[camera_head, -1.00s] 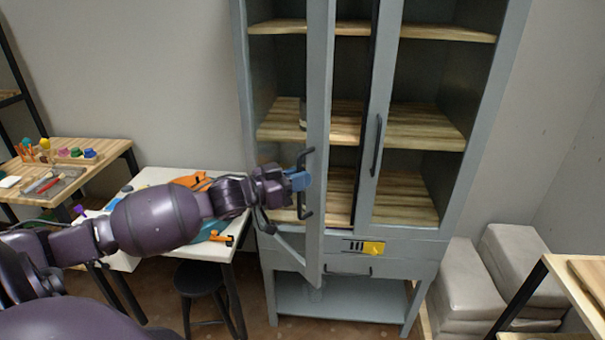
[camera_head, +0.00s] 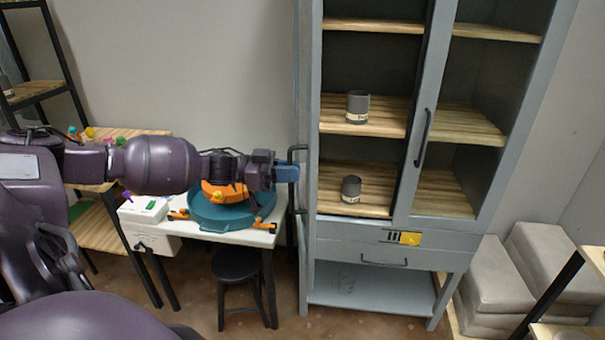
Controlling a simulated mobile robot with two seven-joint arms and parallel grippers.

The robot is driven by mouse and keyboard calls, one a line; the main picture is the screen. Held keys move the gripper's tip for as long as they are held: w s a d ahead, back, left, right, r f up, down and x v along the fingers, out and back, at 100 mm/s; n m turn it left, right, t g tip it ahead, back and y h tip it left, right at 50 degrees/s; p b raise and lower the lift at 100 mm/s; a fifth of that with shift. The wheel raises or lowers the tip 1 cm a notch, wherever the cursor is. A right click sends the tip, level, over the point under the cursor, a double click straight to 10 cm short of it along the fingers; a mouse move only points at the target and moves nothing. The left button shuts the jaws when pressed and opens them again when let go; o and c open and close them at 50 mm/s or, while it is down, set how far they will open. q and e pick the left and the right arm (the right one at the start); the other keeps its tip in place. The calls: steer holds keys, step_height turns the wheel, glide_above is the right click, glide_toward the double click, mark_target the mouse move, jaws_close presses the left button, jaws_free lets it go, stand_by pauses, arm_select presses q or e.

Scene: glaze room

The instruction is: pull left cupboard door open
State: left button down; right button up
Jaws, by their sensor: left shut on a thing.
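The left cupboard door (camera_head: 304,100) stands swung out from the grey cupboard and shows nearly edge-on, at the left of the cupboard's opening. Its black handle (camera_head: 293,152) is on the door's left-facing side. My left gripper (camera_head: 290,173), with blue fingers, is shut on this handle. The left half of the cupboard is open to view, with a grey cup (camera_head: 357,107) on the middle shelf and another grey cup (camera_head: 351,188) on the lower shelf. The right door (camera_head: 437,110) is closed, with its black handle upright. My right gripper is not in view.
A white table (camera_head: 262,234) with a teal basin (camera_head: 232,212) stands below my left arm. A black stool (camera_head: 237,265) is in front of it. Grey cushioned blocks (camera_head: 542,262) stand right of the cupboard. A drawer (camera_head: 385,258) is closed under the shelves.

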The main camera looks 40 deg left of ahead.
arm_select(q)
steer(key=s+a+m+g+h, duration=0.1)
steer(key=s+a+g, duration=0.1)
steer(key=s+a, duration=0.2)
steer(key=a, duration=0.3)
steer(key=shift+s+a+m, duration=0.25)
steer(key=shift+a+m, duration=0.1)
steer(key=shift+m, duration=0.05)
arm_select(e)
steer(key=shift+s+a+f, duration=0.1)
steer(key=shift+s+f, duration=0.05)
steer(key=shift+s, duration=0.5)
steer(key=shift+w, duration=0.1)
arm_select(q)
steer(key=c, duration=1.2)
jaws_free()
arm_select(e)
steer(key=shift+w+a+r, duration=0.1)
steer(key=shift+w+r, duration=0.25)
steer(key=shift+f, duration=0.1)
